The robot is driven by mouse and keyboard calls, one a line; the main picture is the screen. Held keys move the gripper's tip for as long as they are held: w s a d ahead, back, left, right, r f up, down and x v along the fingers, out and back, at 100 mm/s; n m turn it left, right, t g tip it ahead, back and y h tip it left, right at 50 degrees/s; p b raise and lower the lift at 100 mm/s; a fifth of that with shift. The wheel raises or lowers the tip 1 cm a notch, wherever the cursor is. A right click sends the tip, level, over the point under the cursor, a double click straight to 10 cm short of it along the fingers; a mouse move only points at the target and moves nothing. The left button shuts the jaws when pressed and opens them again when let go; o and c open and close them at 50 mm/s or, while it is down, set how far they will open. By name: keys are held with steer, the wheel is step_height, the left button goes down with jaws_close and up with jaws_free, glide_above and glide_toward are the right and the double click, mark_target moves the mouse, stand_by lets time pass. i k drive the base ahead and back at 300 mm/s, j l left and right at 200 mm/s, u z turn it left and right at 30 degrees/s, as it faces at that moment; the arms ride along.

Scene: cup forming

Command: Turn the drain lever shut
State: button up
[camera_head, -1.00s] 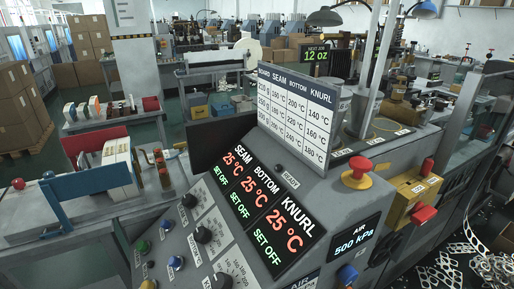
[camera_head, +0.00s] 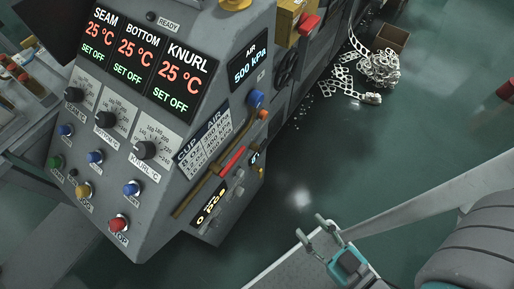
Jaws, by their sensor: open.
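The machine's control cabinet (camera_head: 170,205) fills the left. On its right side face, below the AIR display (camera_head: 248,65), a red handle (camera_head: 232,161) lies slanted along a brown pipe (camera_head: 200,195). It may be the drain lever; no label on it is readable, so I cannot tell whether it is open or shut. A blue knob (camera_head: 256,98) sits at the upper end of this group. My gripper (camera_head: 313,228) is at the lower middle, over the floor, with its two fingers apart and empty. It is well to the right of and below the red handle in the picture, touching nothing.
The front panel has dark dials (camera_head: 105,119), blue buttons and a red STOP button (camera_head: 119,223). Metal scrap (camera_head: 378,68) and a cardboard box (camera_head: 385,38) lie on the floor at upper right. Open green floor (camera_head: 350,140) lies between the cabinet and my arm.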

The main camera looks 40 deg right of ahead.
mark_target(256, 168)
steer(key=i+l, duration=0.1)
steer(key=l, duration=0.3)
steer(key=i+l+u, duration=0.1)
steer(key=l, duration=0.35)
steer(key=i+l+u, duration=0.1)
steer(key=l+u, duration=0.25)
steer(key=l, duration=0.5)
steer(key=l+u, duration=0.35)
steer(key=l, duration=0.5)
steer(key=k+l+u, duration=0.3)
steer(key=l, duration=0.55)
steer(key=k+l+u, duration=0.35)
steer(key=l, duration=0.35)
steer(key=k+l+u, duration=0.35)
steer(key=l, duration=0.3)
steer(key=k+l+u, duration=0.35)
steer(key=k+l, duration=0.25)
steer(key=k, duration=0.25)
steer(key=i+j, duration=0.2)
steer(key=i, duration=0.25)
steer(key=i+j+u, duration=0.15)
steer(key=i, duration=0.3)
steer(key=i+j, duration=0.2)
steer(key=i, duration=0.25)
steer(key=i+j+u, duration=0.1)
steer(key=i, duration=0.4)
